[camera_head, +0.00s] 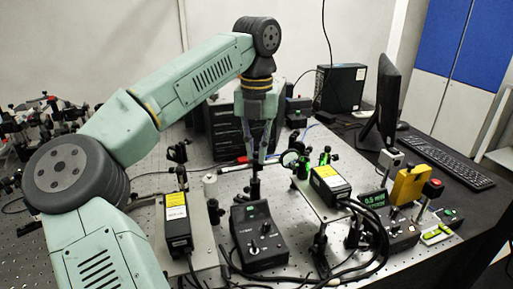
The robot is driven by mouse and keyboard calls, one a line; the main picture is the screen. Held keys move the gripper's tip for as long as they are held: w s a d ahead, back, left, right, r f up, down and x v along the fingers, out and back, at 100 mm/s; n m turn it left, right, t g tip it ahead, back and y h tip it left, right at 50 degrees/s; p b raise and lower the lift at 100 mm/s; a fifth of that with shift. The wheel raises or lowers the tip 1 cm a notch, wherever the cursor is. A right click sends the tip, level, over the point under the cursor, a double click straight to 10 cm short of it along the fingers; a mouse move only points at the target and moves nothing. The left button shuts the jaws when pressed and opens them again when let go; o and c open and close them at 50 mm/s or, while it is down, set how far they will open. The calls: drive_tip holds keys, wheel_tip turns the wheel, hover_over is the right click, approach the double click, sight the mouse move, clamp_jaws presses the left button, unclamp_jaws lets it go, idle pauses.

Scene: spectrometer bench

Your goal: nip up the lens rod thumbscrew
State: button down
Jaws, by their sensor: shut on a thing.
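My gripper (262,157) points straight down at the middle of the bench, its fingers closed together just above and beside a dark upright post (255,186). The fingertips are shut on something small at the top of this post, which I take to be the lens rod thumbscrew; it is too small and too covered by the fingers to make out. A round lens in a dark mount (289,159) stands just right of the fingertips.
Green-knobbed mounts (303,166) and a yellow-labelled box (330,182) stand close on the right. A black control box (258,237) is in front, with thick black cables beside it. Another labelled box (177,222) stands at left. A monitor (380,104) is behind right.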

sight(257, 153)
drive_tip(key=m, duration=0.7)
drive_tip(key=shift+d, duration=0.1)
drive_tip(key=m, duration=0.4)
drive_tip(key=shift+m, duration=2.1)
drive_tip(key=c, duration=1.6)
unclamp_jaws()
wheel_tip(257, 153, up, 8)
drive_tip(key=shift+f, duration=0.2)
